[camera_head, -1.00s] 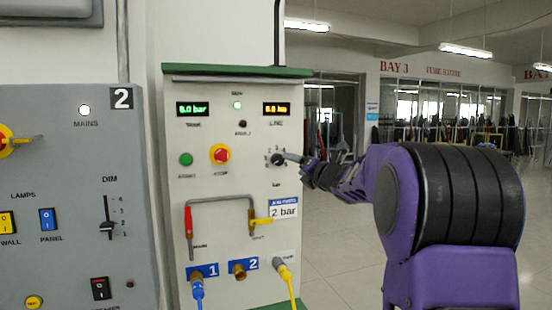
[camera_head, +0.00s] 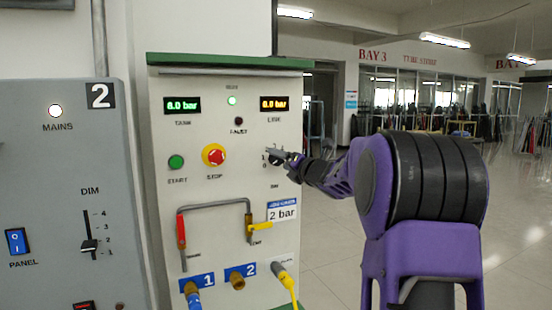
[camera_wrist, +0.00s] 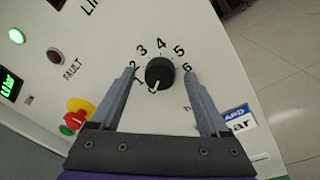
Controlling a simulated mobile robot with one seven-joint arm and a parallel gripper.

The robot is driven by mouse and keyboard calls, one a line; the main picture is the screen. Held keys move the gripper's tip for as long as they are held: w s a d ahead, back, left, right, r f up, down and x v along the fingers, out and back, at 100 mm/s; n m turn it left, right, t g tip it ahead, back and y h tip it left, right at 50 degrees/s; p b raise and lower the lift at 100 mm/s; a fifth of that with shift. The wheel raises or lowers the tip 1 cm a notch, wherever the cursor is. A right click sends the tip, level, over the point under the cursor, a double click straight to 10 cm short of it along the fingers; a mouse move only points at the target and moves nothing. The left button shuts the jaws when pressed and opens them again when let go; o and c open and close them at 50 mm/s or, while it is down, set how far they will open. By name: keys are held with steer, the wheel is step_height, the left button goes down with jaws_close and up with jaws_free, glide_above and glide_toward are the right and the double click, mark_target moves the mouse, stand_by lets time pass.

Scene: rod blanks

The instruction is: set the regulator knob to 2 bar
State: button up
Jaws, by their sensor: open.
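The regulator knob (camera_wrist: 160,72) is round and black with a white pointer mark, on a pale panel below the LINE label. A scale from 1 to 6 shows around it in the wrist view. The pointer aims down and slightly left, past the 1 and well away from the 2. My gripper (camera_wrist: 159,74) is open, its fingers on either side of the knob with gaps showing; it does not hold it. In the head view my gripper (camera_head: 284,157) is at the panel and largely hides the knob. A tag (camera_head: 282,211) reads 2 bar.
The green START button (camera_head: 176,162) and red-yellow STOP button (camera_head: 214,155) are left of the knob. The tank display (camera_head: 182,106) and line display (camera_head: 274,104) are lit above. A yellow lever (camera_head: 259,226) and hoses are below. Open floor lies to the right.

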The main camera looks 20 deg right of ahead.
steer(key=shift+w, duration=0.2)
jaws_close()
stand_by(0.4)
